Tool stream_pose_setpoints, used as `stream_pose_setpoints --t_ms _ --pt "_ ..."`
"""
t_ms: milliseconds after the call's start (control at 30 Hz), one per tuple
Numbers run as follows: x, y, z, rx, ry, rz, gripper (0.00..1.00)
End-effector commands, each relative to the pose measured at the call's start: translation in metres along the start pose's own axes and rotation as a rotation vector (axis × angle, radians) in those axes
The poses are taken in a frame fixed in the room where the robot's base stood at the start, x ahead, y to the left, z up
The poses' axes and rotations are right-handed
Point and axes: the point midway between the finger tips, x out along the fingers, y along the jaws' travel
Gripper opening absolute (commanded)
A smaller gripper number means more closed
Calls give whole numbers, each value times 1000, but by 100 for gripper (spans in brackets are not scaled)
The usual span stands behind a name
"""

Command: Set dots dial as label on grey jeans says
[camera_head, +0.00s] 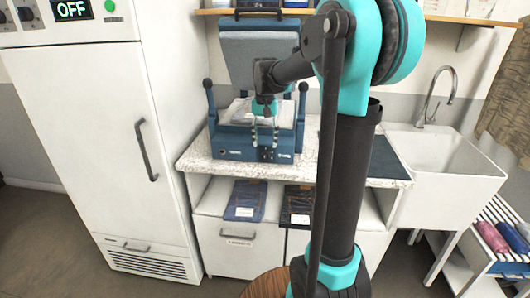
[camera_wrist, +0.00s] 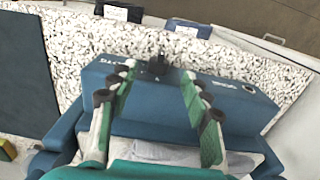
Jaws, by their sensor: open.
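A blue press-like machine (camera_head: 228,142) with a raised lid stands on the speckled counter. Its front panel (camera_wrist: 235,100) has a small dark dial (camera_wrist: 158,66) in the middle, between white labels too blurred to read surely. Two folded trousers with white tags lie on the shelf below: a blue pair (camera_head: 246,198) and a darker pair (camera_head: 297,199). I cannot tell which is the grey jeans, and the tag writing is unreadable. My gripper (camera_head: 265,134) is open and empty, pointing down over the front of the machine. In the wrist view its fingers (camera_wrist: 160,92) spread either side of the dial, apart from it.
A white cabinet (camera_head: 90,120) with an OFF display (camera_head: 72,9) stands at the left. A sink (camera_head: 440,150) is at the right, beside a rack with rolled cloths (camera_head: 490,237). A dark mat (camera_head: 388,160) lies on the counter. My arm hides part of the counter.

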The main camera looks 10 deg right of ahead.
Motion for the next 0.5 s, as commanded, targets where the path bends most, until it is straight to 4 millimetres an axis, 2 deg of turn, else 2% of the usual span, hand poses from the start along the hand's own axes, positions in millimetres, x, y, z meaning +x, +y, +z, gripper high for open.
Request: stream_pose_setpoints --t_ms 33,200,500 --pt "10 0 0 0 0 0 48" --pt "35 0 0 0 0 0 48" --pt "51 0 0 0 0 0 48"
